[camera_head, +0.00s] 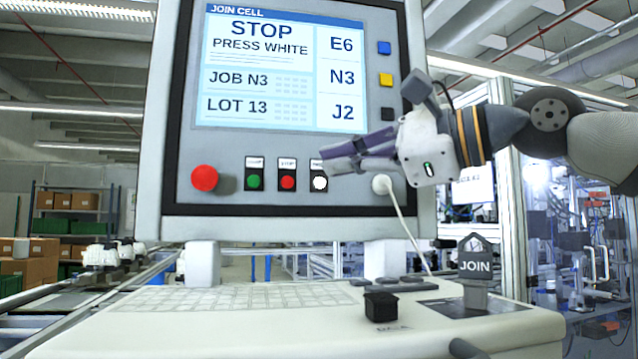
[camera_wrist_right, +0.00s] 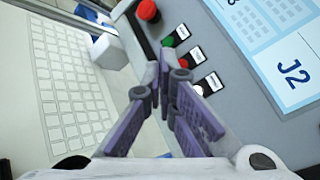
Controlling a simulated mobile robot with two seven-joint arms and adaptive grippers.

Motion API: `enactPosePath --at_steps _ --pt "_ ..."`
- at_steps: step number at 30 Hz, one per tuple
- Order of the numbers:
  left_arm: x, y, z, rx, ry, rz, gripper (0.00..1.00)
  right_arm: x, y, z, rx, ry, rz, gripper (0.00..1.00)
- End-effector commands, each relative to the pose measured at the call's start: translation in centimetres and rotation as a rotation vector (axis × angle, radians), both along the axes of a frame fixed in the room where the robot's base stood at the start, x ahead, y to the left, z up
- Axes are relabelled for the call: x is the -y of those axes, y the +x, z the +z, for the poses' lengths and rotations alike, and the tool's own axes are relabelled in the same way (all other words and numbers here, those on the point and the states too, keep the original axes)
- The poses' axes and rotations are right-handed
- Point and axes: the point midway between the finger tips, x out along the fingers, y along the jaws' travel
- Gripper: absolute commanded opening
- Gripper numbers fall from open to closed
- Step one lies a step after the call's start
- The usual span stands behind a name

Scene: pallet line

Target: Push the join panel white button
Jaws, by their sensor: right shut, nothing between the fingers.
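The join panel (camera_head: 178,150) is a grey-framed console whose screen (camera_head: 262,95) reads "JOIN CELL, STOP, PRESS WHITE". Its white button (camera_head: 320,183) is at the right end of a row with a green button (camera_head: 254,182) and a red button (camera_head: 288,183). The white button also shows in the right wrist view (camera_wrist_right: 199,89), partly covered by a finger. My right gripper (camera_head: 325,158) is shut and empty, its purple fingers pointing left, just above the white button in the head view. I cannot tell whether it touches the panel. My left gripper is not in view.
A large red knob (camera_head: 205,178) is on the panel's left. A white cable (camera_head: 405,225) hangs from a plug right of the buttons. Below is a desk (camera_head: 220,330) with a keyboard (camera_head: 230,300), a black block (camera_head: 380,307) and a JOIN tag (camera_head: 475,265).

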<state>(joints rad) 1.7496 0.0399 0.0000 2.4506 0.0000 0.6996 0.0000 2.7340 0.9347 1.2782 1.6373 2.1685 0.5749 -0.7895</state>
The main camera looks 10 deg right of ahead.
Motion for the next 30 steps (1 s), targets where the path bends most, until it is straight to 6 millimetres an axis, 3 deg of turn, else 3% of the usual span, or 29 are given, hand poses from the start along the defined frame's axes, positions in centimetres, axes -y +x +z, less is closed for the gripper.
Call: enactPosePath --at_steps 8,18,30 --pt "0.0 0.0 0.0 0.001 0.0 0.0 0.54 0.1 3.2 -0.2 -0.005 0.0 -0.001 0.0" --pt "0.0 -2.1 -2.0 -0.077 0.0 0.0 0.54 0.4 8.2 -0.8 -0.012 0.001 -0.001 0.0" --pt "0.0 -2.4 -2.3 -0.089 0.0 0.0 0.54 0.4 8.8 0.0 -0.001 0.0 0.001 0.0"
